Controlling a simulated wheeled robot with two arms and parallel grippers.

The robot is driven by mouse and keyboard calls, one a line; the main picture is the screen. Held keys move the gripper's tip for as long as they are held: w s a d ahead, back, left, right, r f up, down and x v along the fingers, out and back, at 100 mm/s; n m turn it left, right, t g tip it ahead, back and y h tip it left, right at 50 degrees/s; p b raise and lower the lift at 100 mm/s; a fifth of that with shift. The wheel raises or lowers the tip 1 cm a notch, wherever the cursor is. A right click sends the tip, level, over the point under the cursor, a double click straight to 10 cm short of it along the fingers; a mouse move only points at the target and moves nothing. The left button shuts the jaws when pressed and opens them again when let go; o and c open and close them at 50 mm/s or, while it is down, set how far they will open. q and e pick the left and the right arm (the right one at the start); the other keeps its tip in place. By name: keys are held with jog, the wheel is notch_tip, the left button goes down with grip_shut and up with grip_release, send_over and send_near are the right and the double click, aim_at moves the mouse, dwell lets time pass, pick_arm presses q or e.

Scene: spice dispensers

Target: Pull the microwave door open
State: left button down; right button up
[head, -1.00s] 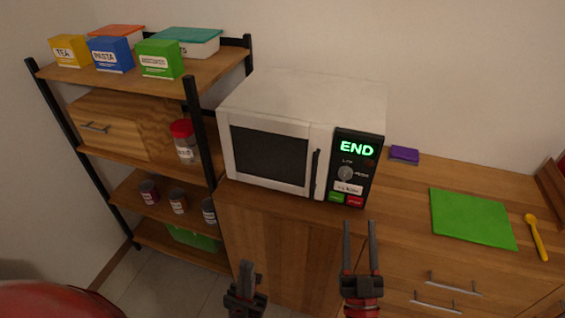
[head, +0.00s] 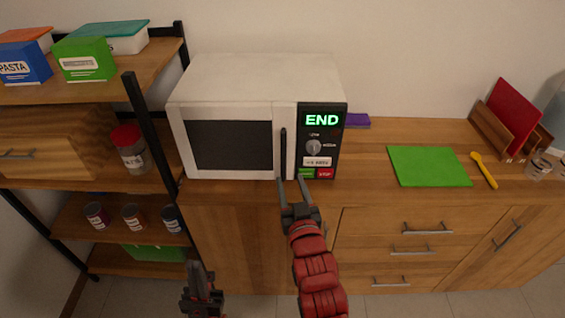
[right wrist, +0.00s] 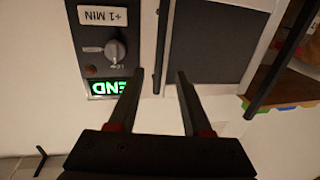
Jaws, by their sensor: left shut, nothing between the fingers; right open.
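The white microwave (head: 252,78) stands on the wooden counter with its door (head: 229,147) shut and its display reading END. Its dark vertical handle (head: 283,152) is at the door's right edge. My right gripper (head: 291,180) is open just below and in front of the handle. In the right wrist view the handle (right wrist: 160,50) shows upside down, ahead of the open fingers (right wrist: 158,80) and roughly between their tips. I cannot tell whether they touch it. My left gripper (head: 195,268) is shut and empty, low in front of the cabinet.
A shelf unit (head: 150,130) with boxes and jars stands left of the microwave. A green mat (head: 429,166), a yellow spoon (head: 484,170) and a purple item (head: 356,120) lie on the counter to the right. Drawers with handles (head: 427,229) are below.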

aim_at(284, 158)
jog(key=w, duration=0.3)
jog(key=w+a+p, duration=0.1)
jog(key=w, duration=0.5)
jog(key=shift+w+a+r+p, duration=0.1)
jog(key=shift+a+r+p, duration=0.05)
jog(key=shift+a+p, duration=0.2)
jog(key=shift+w+a, duration=0.1)
jog(key=shift+w, duration=0.4)
grip_shut()
dwell(0.4)
